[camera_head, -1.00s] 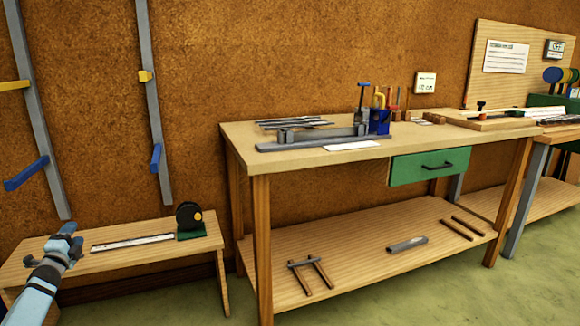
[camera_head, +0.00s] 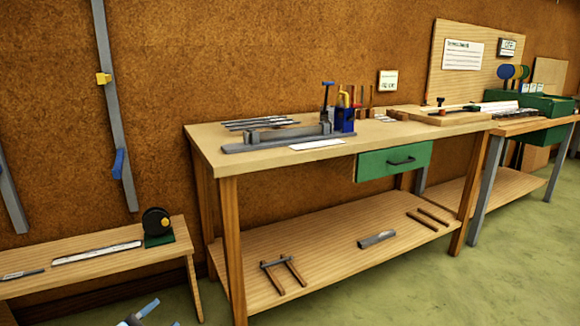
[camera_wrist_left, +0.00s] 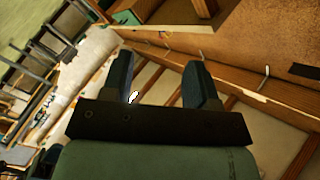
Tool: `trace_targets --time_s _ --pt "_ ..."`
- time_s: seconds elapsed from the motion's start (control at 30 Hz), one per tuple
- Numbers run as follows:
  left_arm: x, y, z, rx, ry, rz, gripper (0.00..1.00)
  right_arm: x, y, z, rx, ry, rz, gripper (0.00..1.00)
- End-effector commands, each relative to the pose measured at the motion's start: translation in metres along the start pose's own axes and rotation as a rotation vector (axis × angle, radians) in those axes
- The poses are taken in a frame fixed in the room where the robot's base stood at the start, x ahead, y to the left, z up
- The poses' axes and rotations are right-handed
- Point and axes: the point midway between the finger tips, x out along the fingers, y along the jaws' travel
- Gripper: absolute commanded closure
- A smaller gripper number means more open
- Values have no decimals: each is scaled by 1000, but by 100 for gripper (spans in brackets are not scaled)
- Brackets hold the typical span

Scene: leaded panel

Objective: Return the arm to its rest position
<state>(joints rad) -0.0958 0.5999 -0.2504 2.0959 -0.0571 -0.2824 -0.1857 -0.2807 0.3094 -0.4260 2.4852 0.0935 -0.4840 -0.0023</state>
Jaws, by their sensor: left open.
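My left gripper (camera_wrist_left: 160,82) is open in the wrist view, with its two dark fingers apart and nothing between them. In the head view only a small light-blue part of my left arm (camera_head: 147,308) shows at the bottom edge, in front of the low bench (camera_head: 100,265) and below its top. The rest of that arm is cut off by the picture edge. My right arm is not in view.
A workbench (camera_head: 205,150) stands right of the low bench. A tape measure (camera_head: 156,222) on a green block and a steel rule (camera_head: 97,252) lie on the low bench. A clamp-like tool (camera_head: 283,272) lies on the workbench's lower shelf. Green floor (camera_head: 400,290) is clear in front.

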Motion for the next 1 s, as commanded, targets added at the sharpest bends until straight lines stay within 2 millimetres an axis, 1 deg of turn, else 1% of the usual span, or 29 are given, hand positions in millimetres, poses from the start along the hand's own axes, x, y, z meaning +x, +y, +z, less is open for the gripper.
trace_targets --time_s 0.03,0.1,0.2,0.3,0.4,0.47,0.5,0.87,0.9,1.0 --pt "-15 20 -24 -65 19 44 46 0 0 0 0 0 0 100" --pt "-33 41 -51 -147 34 97 46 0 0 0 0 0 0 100" --pt "-58 63 -85 -251 49 165 46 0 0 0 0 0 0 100" --pt "-82 79 -115 -344 61 226 46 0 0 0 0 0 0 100" --pt "-106 92 -143 -432 70 287 46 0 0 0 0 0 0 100" --pt "-116 97 -158 -482 75 311 46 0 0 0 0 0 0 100" --pt "-110 96 -160 -507 82 289 46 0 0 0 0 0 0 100" --pt "-89 86 -205 -734 154 174 46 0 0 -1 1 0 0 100" --pt "-93 74 -218 -754 155 175 46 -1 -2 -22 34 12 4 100" --pt "-98 62 -236 -818 175 161 46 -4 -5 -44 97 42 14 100"
